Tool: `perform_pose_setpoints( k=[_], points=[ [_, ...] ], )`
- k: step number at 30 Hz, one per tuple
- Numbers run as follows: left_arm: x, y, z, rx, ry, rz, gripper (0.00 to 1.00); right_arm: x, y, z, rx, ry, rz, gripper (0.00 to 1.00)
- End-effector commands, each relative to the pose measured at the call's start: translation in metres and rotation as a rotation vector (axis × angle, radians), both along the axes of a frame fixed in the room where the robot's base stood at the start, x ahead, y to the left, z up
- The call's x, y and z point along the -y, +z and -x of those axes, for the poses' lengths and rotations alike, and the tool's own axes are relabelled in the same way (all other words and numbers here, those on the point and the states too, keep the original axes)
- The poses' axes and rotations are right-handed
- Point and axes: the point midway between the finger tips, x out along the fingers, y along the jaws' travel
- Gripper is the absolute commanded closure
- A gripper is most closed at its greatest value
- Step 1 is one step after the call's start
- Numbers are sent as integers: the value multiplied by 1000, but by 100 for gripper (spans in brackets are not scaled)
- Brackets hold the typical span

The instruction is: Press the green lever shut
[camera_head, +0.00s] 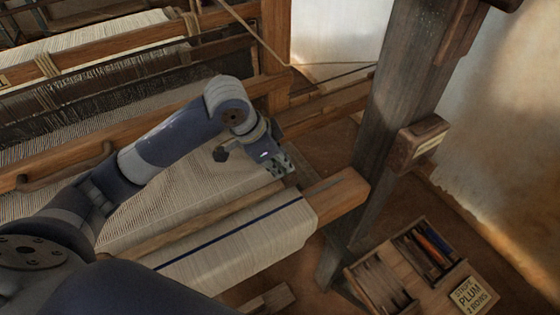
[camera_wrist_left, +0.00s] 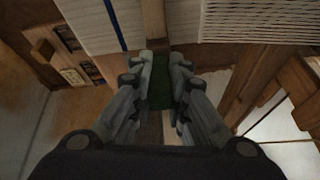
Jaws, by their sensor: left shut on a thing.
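The green lever (camera_wrist_left: 160,90) shows as a dark green piece between the fingers in the left wrist view. My left gripper (camera_wrist_left: 162,64) is shut on it, with one finger on each side. In the head view my left gripper (camera_head: 281,166) is at the right end of the loom, close to the edge of the woven cloth. I cannot pick out the lever there; the gripper appears to hide it. How far the lever is tilted cannot be told. My right gripper is not in view.
The cloth beam (camera_head: 340,192) carries pale cloth with a blue stripe (camera_head: 235,236). A thick wooden post (camera_head: 395,110) with a small block (camera_head: 418,143) stands to the right. A wooden tray (camera_head: 400,268) with shuttles and a "STRIPE PLUM 2 ROWS" card (camera_head: 470,296) lies at lower right.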

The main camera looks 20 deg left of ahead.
Motion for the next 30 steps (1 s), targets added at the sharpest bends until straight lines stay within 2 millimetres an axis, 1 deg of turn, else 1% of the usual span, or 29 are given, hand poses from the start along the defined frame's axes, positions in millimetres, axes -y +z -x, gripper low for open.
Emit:
perform_pose_setpoints(
  k=[1,5,8,21,27,30],
  points=[
    [-1,-2,1,14,0,10,100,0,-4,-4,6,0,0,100],
    [-4,-7,5,66,0,49,100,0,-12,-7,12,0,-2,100],
    [-6,-11,8,122,0,92,100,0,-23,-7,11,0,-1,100],
    [-14,-24,18,354,-2,270,100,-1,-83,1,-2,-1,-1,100],
    [-15,-26,20,421,-2,325,100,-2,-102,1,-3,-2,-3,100],
    [-15,-26,21,444,-2,344,100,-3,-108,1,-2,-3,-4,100]
  ],
)
